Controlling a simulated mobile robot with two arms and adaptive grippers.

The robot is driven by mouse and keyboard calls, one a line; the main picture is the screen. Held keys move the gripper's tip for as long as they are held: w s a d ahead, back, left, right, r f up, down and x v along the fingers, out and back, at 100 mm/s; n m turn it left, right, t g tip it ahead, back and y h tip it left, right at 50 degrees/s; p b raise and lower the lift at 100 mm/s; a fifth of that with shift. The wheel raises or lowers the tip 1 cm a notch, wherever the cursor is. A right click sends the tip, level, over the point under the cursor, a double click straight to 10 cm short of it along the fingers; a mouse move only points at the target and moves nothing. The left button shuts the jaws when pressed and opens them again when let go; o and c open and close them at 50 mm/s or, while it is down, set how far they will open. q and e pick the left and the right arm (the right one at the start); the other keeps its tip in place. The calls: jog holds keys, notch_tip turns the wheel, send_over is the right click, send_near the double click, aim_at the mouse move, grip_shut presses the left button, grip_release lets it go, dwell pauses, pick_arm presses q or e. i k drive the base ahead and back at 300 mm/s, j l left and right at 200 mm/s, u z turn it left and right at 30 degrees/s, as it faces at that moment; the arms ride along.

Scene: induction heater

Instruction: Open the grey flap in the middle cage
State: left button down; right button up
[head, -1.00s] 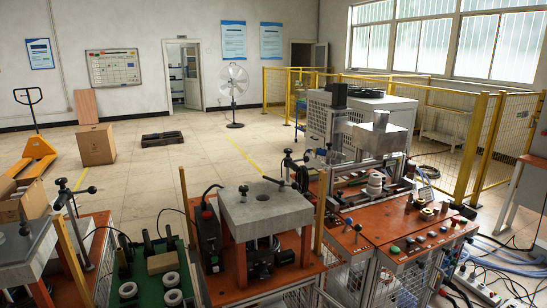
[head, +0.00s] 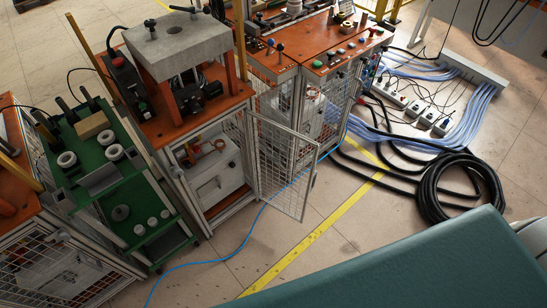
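The middle cage (head: 214,222) is a metal frame with an orange top, left of the picture's centre. Its grey-framed mesh door (head: 287,166) stands swung out to the right, so the front is open. Inside is a light grey box-shaped unit (head: 216,178) with a copper-coloured part at its upper side. I cannot make out a separate grey flap on this unit. Neither of my grippers is in view.
A green cart (head: 112,190) with white rings stands left of the cage. Another orange-topped bench (head: 325,62) with buttons stands to the right. A blue cable (head: 238,245) crosses the floor in front. A black hose coil (head: 458,188) and power strips (head: 408,105) lie at right.

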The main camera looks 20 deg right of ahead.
aim_at(207, 187)
jog(key=l+u, duration=0.2)
jog(key=u, duration=0.3)
jog(key=l+u, duration=0.25)
jog(key=u, duration=0.2)
jog(key=k+l+u, duration=0.15)
jog(key=l, duration=0.3)
jog(key=l+u, duration=0.15)
jog(key=l, duration=0.3)
jog(key=k+l+u, duration=0.15)
jog(key=l, duration=0.25)
jog(key=k+l+u, duration=0.15)
jog(key=l, duration=0.25)
jog(key=k+l+u, duration=0.2)
jog(key=l, duration=0.15)
jog(key=k+l, duration=0.2)
jog(key=l, duration=0.2)
jog(key=k+l, duration=0.2)
jog(key=l, duration=0.2)
jog(key=k+l, duration=0.15)
jog(key=l, duration=0.25)
jog(key=k+l, duration=0.2)
jog(key=l, duration=0.2)
jog(key=i+l+u, duration=0.35)
jog(key=l, duration=0.2)
jog(key=i+l+u, duration=0.15)
jog(key=l, duration=0.2)
